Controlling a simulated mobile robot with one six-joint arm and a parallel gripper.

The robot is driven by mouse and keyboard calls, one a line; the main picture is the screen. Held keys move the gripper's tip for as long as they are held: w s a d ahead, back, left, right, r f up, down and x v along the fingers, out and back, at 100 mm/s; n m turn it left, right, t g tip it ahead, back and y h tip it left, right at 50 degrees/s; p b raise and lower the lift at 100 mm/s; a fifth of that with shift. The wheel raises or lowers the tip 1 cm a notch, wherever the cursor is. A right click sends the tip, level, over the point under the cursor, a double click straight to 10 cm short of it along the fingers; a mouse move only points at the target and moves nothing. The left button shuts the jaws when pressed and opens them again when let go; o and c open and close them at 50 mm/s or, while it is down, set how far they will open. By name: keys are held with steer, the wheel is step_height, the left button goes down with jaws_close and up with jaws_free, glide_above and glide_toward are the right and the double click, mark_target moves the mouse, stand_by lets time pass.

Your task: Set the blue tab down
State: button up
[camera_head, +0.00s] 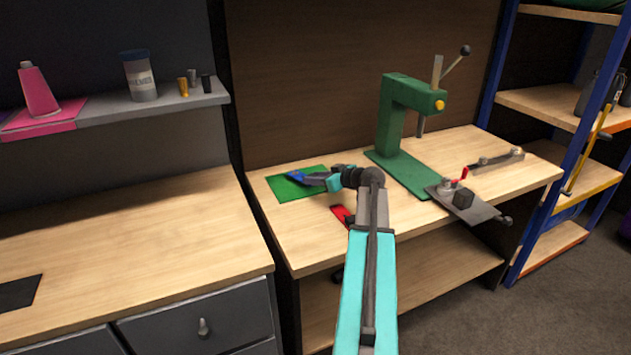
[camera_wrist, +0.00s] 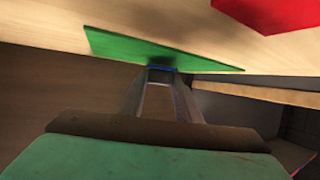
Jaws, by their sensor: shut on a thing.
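The blue tab (camera_head: 297,176) is at the tip of my gripper (camera_head: 305,178), over the green mat (camera_head: 317,190) on the workbench. My gripper is shut on the tab. In the wrist view the tab shows as a thin blue strip (camera_wrist: 161,68) between the fingertips (camera_wrist: 160,75), in front of the green mat (camera_wrist: 130,46). Most of the tab is hidden by the fingers there. I cannot tell whether the tab touches the mat.
A red piece (camera_head: 341,215) lies on the bench near my arm. A green press (camera_head: 392,120) stands to the right, with a grey plate and clamp (camera_head: 470,205) in front of it. Bare bench top (camera_head: 300,245) lies left of my arm. A shelf (camera_head: 180,104) is at upper left.

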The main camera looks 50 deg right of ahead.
steer(key=shift+f, duration=0.6)
steer(key=shift+f, duration=0.1)
steer(key=o, duration=1.1)
steer(key=shift+o, duration=0.2)
steer(key=b+v, duration=0.1)
steer(key=v, duration=1)
steer(key=shift+w, duration=0.1)
steer(key=shift+s+r, duration=0.35)
steer(key=shift+s, duration=0.2)
steer(key=shift+r, duration=0.15)
